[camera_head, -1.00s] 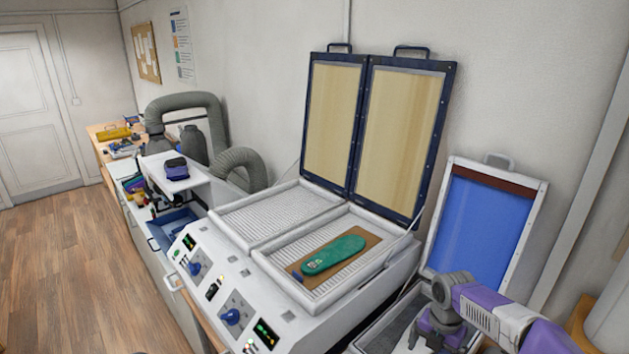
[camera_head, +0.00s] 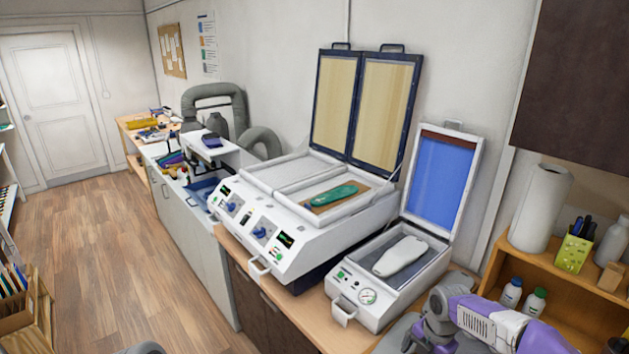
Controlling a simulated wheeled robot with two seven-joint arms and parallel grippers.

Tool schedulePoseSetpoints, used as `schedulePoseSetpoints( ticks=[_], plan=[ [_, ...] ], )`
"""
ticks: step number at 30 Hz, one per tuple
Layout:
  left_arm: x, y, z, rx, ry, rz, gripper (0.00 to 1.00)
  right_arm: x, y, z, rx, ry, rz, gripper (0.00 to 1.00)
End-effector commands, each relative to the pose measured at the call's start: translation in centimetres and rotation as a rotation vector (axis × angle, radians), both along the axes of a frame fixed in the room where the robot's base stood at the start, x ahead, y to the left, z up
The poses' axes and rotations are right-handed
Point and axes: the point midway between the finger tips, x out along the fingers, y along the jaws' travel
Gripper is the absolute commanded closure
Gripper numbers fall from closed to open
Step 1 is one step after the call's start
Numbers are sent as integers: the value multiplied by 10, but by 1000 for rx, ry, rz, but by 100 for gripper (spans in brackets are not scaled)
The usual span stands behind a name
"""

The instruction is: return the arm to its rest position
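My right arm (camera_head: 485,322) comes in at the bottom right, in front of the wooden shelf; its gripper is at or below the lower picture edge, and its fingers cannot be made out. Only a small grey piece, perhaps of my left arm, shows at the bottom edge; my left gripper is not visible. A green insole (camera_head: 334,195) lies on a brown sheet in the right bay of the large white heating machine (camera_head: 300,240). A white insole-shaped form (camera_head: 400,256) lies in the smaller white press (camera_head: 372,291), whose blue-lined lid (camera_head: 441,185) stands open.
The large machine's two framed lids (camera_head: 362,106) stand open against the wall. The wooden shelf (camera_head: 570,238) at right holds a paper roll (camera_head: 540,208), bottles and a green pen cup (camera_head: 573,252).

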Motion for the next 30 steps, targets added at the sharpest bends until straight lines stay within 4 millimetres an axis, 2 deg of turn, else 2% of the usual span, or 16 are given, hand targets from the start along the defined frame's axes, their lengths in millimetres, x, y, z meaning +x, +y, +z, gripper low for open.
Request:
schedulePoseSetpoints(
  ticks=[1, 6, 11, 15, 21, 25, 30],
  plan=[
    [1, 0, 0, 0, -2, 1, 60, -3, 9, -13, 21, 11, -43, 0],
    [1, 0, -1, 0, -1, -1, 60, -12, 41, -53, 101, 39, -254, 0],
    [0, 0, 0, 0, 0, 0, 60, -35, 82, -102, 195, 113, -562, 0],
    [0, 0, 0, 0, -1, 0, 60, -70, 122, -150, 266, 226, -948, 0],
    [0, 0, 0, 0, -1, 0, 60, -132, 160, -201, 287, 396, -1545, 0],
    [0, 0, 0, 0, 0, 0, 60, -176, 170, -224, 251, 479, -1927, 0],
    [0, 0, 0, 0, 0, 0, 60, -232, 168, -241, 172, 525, -2401, 0]
  ],
)
